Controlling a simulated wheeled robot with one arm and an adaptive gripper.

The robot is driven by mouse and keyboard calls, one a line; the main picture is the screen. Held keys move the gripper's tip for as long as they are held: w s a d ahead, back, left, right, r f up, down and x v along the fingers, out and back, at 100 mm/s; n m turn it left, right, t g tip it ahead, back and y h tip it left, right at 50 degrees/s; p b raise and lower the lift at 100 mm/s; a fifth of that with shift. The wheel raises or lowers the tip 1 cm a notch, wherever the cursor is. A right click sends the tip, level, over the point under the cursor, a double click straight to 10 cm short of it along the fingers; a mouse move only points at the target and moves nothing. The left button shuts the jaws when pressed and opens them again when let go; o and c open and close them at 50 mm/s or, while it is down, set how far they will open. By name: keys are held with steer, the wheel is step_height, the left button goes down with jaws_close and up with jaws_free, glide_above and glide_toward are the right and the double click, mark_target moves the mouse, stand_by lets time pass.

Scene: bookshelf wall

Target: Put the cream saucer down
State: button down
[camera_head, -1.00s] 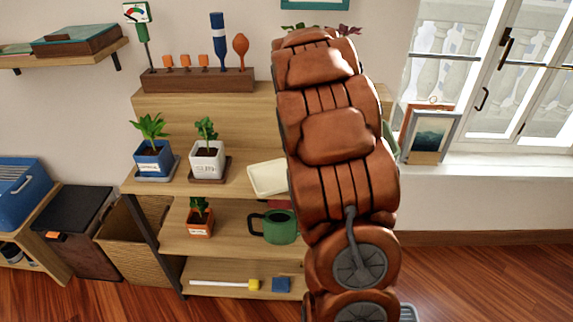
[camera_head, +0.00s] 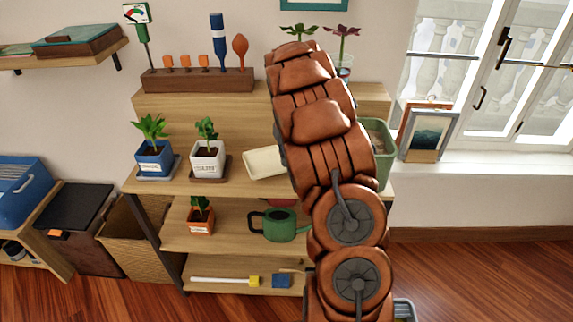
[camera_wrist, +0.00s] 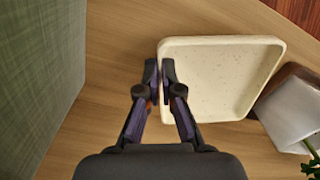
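The cream saucer (camera_head: 264,163) is a shallow square dish at the plant shelf (camera_head: 240,180), right of the white pot, partly hidden by my arm. In the wrist view the cream saucer (camera_wrist: 225,80) is upright and empty, above the wood. My gripper (camera_wrist: 160,72) is shut on its left rim, one finger inside and one outside. I cannot tell whether its underside touches the shelf. In the head view my arm hides the gripper.
A white potted plant (camera_head: 207,158) on a brown saucer stands close on the saucer's far side from my gripper. A green planter (camera_head: 384,150) stands on the other side, its wall (camera_wrist: 40,80) near my fingers. A green watering can (camera_head: 280,225) sits one shelf below.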

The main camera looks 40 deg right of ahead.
steer(key=shift+f+p, duration=0.35)
steer(key=shift+f, duration=1.1)
steer(key=shift+f, duration=0.2)
steer(key=c, duration=1.3)
jaws_free()
steer(key=shift+r, duration=0.15)
